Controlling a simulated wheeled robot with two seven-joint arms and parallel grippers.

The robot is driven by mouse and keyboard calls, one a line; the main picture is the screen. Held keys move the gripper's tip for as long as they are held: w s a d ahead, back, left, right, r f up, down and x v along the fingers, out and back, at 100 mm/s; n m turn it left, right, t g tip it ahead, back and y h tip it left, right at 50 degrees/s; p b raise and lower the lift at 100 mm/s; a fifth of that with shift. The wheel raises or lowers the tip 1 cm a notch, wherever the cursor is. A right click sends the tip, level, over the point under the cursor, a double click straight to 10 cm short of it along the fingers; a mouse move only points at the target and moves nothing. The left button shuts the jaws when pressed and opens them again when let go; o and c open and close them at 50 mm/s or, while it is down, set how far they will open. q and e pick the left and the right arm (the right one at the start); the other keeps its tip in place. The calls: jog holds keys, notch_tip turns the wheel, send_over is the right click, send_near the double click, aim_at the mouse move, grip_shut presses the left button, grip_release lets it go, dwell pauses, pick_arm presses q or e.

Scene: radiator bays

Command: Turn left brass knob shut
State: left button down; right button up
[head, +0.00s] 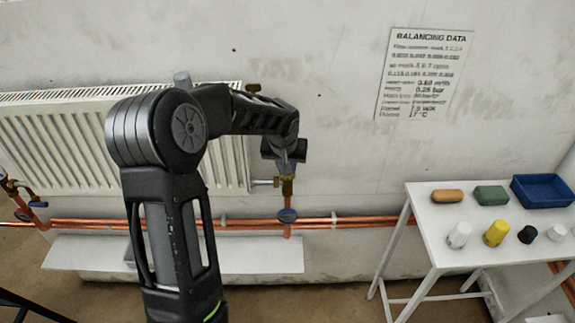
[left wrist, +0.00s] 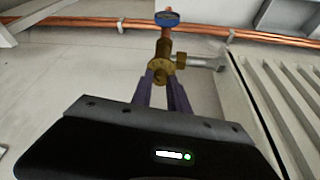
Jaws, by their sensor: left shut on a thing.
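A brass valve with a round brass knob (left wrist: 158,71) stands at the right end of the white radiator (head: 235,165). In the left wrist view, the purple-grey fingers of my left gripper (left wrist: 161,78) are on both sides of the knob and closed on it. In the head view, my left gripper (head: 286,158) reaches the top of the brass valve body (head: 288,186) and hides the knob. A second brass valve (head: 8,184) shows at the far left edge, away from the gripper. My right gripper is not in view.
A white table (head: 450,233) at the right holds several small pieces and a blue tray (head: 543,190). A data sheet (head: 424,72) hangs on the wall. My left arm hides part of the radiator.

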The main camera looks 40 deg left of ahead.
pick_arm(q)
jog(key=m+p, duration=0.1)
jog(key=m+h, duration=0.1)
jog(key=m, duration=0.1)
jog(key=shift+s+a+r+m+t+p, duration=0.1)
jog(key=shift+a+m+t+p, duration=0.1)
jog(key=shift+m+t+p, duration=0.15)
jog(key=shift+a+m+h, duration=0.1)
jog(key=shift+m+h, duration=0.7)
jog(key=shift+m, duration=0.85)
jog(key=c, duration=1.3)
grip_release()
